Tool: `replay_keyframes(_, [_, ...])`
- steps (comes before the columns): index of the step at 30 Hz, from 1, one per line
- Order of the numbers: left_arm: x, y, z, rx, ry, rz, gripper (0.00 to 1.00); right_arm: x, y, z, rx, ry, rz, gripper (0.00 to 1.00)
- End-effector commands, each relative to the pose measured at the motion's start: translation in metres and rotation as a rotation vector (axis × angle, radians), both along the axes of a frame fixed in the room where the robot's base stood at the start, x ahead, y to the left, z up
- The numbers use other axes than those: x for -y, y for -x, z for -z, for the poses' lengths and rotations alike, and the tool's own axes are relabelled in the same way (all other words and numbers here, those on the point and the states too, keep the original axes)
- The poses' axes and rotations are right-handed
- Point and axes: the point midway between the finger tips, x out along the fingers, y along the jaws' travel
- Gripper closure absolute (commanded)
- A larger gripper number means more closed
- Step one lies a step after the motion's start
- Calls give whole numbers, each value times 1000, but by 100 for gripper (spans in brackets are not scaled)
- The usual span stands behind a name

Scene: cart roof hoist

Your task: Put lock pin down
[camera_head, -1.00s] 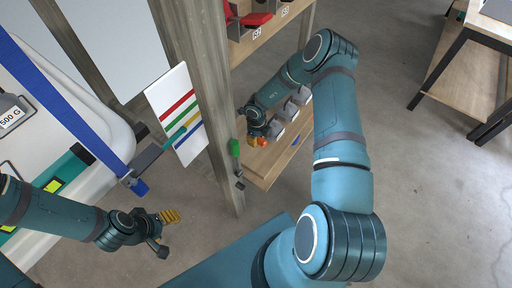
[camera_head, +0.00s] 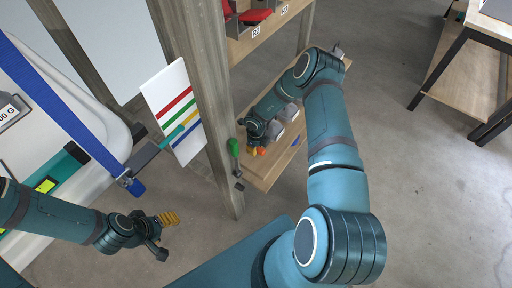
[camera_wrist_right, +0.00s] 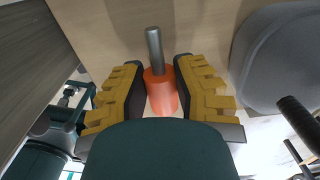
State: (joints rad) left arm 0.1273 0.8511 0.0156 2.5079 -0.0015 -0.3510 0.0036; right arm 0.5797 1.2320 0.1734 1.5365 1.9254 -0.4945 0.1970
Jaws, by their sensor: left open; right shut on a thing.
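The lock pin (camera_wrist_right: 160,91) has an orange grip and a grey metal shank. In the right wrist view it lies between the yellow-padded fingers of my right gripper (camera_wrist_right: 157,82), which is shut on its orange grip. The shank points away from the gripper over a pale wooden surface; I cannot tell whether it touches. In the head view my right gripper (camera_head: 257,149) is low over the wooden shelf (camera_head: 266,173), with a bit of orange at its fingers. My left gripper (camera_head: 164,235) is open and empty over the floor, left of the wooden post.
A striped white board (camera_head: 172,110) is left of the post.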

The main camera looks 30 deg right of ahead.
Motion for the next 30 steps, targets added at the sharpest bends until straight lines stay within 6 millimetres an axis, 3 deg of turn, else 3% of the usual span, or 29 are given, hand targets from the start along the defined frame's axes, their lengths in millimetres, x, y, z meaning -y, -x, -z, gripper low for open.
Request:
replay_keyframes(11, [0,-1,6,3,0,-1,40,0,0,8,0,0,0,100])
replay_keyframes(12, [0,-1,6,3,0,-1,40,0,0,8,0,0,0,56])
replay_keyframes(13, [0,-1,6,3,0,-1,40,0,0,8,0,0,0,45])
replay_keyframes(23, [0,-1,5,3,0,-1,40,0,0,7,0,0,0,45])
replay_keyframes(30, [0,1,-8,-2,0,0,40,1,-1,-17,2,0,2,45])
